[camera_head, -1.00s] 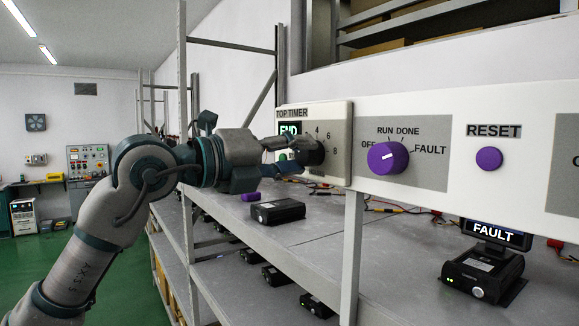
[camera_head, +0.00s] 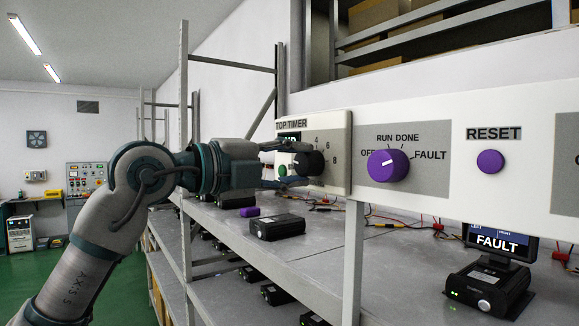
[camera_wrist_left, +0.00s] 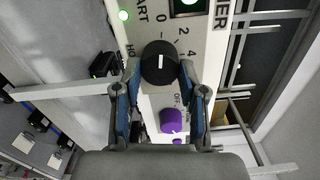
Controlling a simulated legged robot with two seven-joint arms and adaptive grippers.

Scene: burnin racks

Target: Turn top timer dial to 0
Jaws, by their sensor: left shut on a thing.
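The top timer dial is a black round knob (camera_head: 313,162) on the grey plate (camera_head: 338,172) marked TOP TIMER. In the left wrist view, the dial (camera_wrist_left: 158,66) has a white pointer line running up and down the picture, roughly toward the printed 0. Whether it lines up exactly I cannot tell. My left gripper (camera_head: 296,172) is shut on the dial; in the wrist view its two fingers (camera_wrist_left: 161,80) lie on either side of it. The gripper hides part of the plate and display in the head view. My right gripper is not in view.
A purple selector knob (camera_head: 388,165) and purple RESET button (camera_head: 490,161) sit right of the timer on the white panel (camera_head: 463,190). A shelf (camera_head: 325,255) below holds black devices, one (camera_head: 277,227) under the timer, and a FAULT screen (camera_head: 497,242).

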